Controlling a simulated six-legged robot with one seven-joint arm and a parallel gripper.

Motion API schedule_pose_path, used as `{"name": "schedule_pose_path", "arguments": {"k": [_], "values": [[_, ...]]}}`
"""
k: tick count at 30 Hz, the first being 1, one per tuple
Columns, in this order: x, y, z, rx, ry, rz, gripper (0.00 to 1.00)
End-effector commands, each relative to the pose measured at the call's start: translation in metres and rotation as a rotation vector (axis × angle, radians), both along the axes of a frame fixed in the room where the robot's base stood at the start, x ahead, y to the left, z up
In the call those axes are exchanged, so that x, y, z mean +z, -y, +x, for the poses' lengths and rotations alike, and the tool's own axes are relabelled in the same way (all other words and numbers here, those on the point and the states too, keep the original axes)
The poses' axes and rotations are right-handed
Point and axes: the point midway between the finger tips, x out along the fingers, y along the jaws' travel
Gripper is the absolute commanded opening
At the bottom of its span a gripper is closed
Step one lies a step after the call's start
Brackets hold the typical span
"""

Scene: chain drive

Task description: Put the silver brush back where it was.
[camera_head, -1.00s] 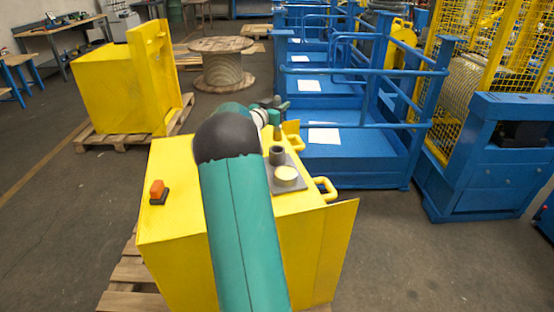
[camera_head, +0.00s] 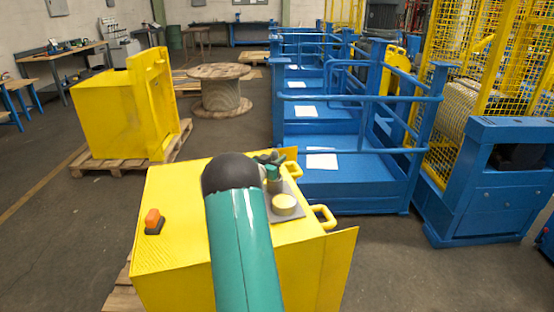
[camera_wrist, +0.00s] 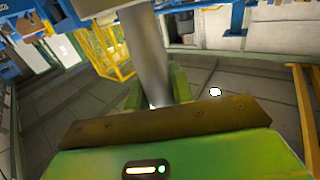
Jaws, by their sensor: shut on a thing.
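My gripper (camera_head: 271,163) is over the yellow box, just above a grey upright cylinder (camera_head: 274,186) on a small grey plate (camera_head: 295,213). In the wrist view my green gripper (camera_wrist: 157,92) is shut on a smooth silver cylindrical thing, which I take for the silver brush (camera_wrist: 148,50). It runs up and away between the fingers; its far end is out of that view. In the head view I cannot tell the brush apart from the cylinder below the gripper. Whether they touch is unclear.
A round yellow piece (camera_head: 284,204) sits on the same plate. An orange and black object (camera_head: 153,221) stands on the yellow box (camera_head: 170,270). Yellow handles (camera_head: 323,216) stick out at its right edge. Blue railed platforms (camera_head: 345,185) stand behind on the right.

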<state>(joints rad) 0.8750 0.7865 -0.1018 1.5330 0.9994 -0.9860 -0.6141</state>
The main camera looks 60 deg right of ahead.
Motion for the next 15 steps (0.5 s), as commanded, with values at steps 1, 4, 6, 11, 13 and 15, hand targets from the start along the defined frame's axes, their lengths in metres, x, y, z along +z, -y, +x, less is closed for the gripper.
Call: {"name": "schedule_pose_path", "arguments": {"k": [1,4,6,11,13,15], "values": [[0.0005,0.0004,-0.0001,0.000,0.000,-0.001,0.01],[-0.0008,0.0011,0.0003,0.000,0.000,0.000,0.01],[-0.0023,0.0011,0.0003,0.000,-0.001,0.000,0.25],[-0.0019,0.0011,0.0002,0.000,0.000,0.000,0.46],[-0.0018,0.0011,0.0002,-0.001,0.000,0.000,0.46],[-0.0018,0.0010,0.0001,-0.001,0.000,0.000,0.46]]}}
